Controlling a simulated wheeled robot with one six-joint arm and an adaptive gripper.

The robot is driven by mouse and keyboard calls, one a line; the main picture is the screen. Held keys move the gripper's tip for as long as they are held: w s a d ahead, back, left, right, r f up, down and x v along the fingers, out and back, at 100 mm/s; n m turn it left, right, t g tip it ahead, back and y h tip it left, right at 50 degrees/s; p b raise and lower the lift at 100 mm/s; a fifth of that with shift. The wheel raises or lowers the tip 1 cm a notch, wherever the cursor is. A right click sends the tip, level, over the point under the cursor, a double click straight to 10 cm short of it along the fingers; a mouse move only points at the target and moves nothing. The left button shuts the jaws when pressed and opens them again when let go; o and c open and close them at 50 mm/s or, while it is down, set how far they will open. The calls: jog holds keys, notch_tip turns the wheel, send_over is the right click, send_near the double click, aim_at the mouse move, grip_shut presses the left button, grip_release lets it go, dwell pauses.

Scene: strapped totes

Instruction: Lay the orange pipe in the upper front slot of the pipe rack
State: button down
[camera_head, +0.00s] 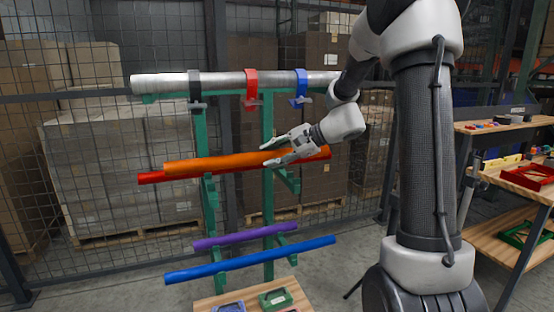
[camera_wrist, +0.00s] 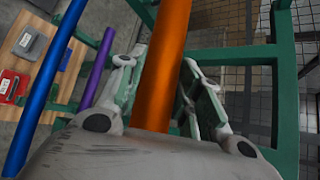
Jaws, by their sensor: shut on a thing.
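The orange pipe (camera_head: 215,161) lies roughly level across the front of the green pipe rack (camera_head: 214,222), by its upper arms. My gripper (camera_head: 267,156) is shut on the orange pipe near its right part. In the wrist view the orange pipe (camera_wrist: 163,65) runs between the two fingers (camera_wrist: 160,75). A red pipe (camera_head: 152,178) is at the upper arms, just behind or below the orange one and partly hidden by it. The upper right arm (camera_head: 290,181) of the rack shows below my gripper. I cannot tell whether the orange pipe touches the rack.
A purple pipe (camera_head: 240,236) and a blue pipe (camera_head: 240,261) lie on the lower arms. A grey pipe (camera_head: 220,81) with black, red and blue straps (camera_head: 301,88) lies on top. A wooden surface (camera_head: 205,299) with small frames stands in front. Shelves (camera_head: 518,178) stand at right.

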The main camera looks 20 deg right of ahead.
notch_tip(320, 180, down, 7)
dwell(0.6)
jog(key=c, duration=0.9)
grip_release()
jog(key=shift+f, duration=0.1)
jog(key=shift+s, duration=0.1)
